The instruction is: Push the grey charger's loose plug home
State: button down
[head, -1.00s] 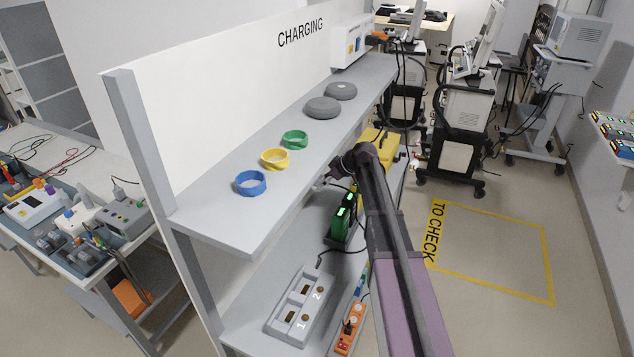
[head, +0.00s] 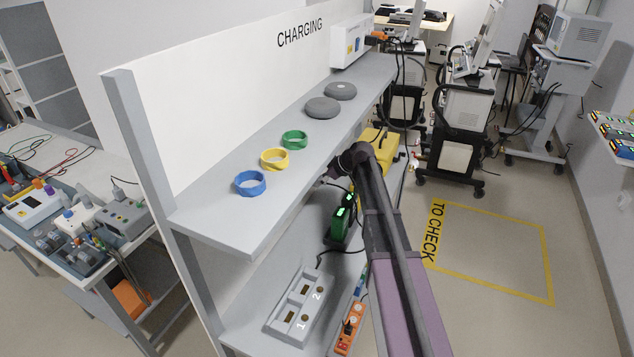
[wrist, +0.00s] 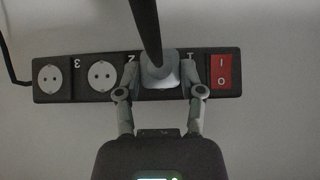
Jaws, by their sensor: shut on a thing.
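In the wrist view a grey plug (wrist: 160,72) with a thick dark cable sits at the socket marked 1 on a dark power strip (wrist: 70,97). My gripper (wrist: 158,75) is shut on the plug, one finger on each side. The plug covers its socket, and I cannot tell how deep it sits. In the head view a grey unit with bays marked 1 and 2 (head: 284,325) lies on the lower shelf, with a dark cable at its far end. My gripper and the plug are hidden there behind the upper shelf and my arm.
Beside the plug the strip has two empty sockets (wrist: 103,75) and a red switch (wrist: 222,72). The upper shelf (head: 215,220) overhangs the lower one. A green-lit charger (head: 341,222), an orange power strip (head: 349,328) and a yellow case (head: 378,143) stand near my arm.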

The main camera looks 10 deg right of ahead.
jog(key=shift+r, duration=0.1)
dwell(0.3)
jog(key=shift+c, duration=0.7)
grip_release()
jog(key=shift+w+a, duration=0.15)
